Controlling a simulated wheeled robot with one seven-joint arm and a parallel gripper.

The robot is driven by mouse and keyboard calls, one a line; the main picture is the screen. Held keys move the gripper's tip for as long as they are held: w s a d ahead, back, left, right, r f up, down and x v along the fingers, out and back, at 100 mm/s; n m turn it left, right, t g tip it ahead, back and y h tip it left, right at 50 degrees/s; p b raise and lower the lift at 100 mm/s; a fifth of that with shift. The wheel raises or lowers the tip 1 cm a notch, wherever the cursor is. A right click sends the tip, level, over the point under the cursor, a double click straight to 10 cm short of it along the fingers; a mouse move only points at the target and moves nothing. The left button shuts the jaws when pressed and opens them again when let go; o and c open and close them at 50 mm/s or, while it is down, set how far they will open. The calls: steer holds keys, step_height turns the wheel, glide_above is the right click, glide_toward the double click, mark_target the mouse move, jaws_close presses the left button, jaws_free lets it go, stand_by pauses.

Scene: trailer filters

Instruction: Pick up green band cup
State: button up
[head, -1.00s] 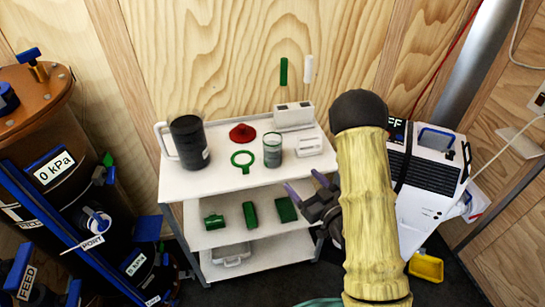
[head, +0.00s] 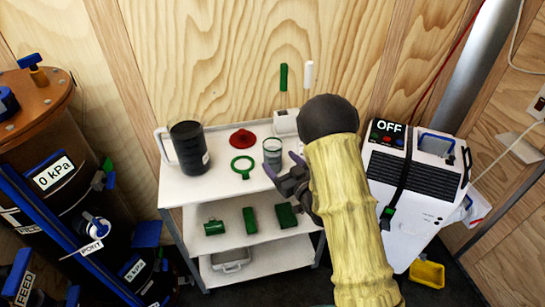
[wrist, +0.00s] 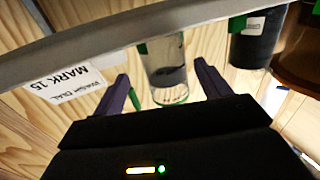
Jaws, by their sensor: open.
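The clear cup with a green band (head: 272,149) stands upright on the cart's top shelf, right of the green ring. My gripper (head: 282,164) is open at the shelf's front right, close to the cup and partly overlapping its lower right side. In the wrist view the cup (wrist: 166,76) appears between the two purple fingers of my gripper (wrist: 161,71). I cannot tell whether the fingers are beside the cup or still short of it. No contact is visible.
The white cart (head: 185,190) also holds a dark pitcher (head: 187,145), a red funnel-like piece (head: 243,138), a green ring (head: 242,165) and a white holder (head: 285,122) behind the cup. Green parts lie on the middle shelf. A white machine (head: 415,190) stands right of the cart.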

steer(key=shift+w+a, duration=0.2)
steer(key=shift+w, duration=0.1)
steer(key=x, duration=0.5)
steer(key=shift+s+a, duration=0.1)
steer(key=shift+a, duration=0.2)
steer(key=shift+c, duration=0.3)
steer(key=c, duration=1.1)
steer(key=shift+r, duration=0.15)
steer(key=shift+c, duration=0.2)
step_height(320, 180, up, 10)
steer(key=p, duration=0.1)
stand_by(0.8)
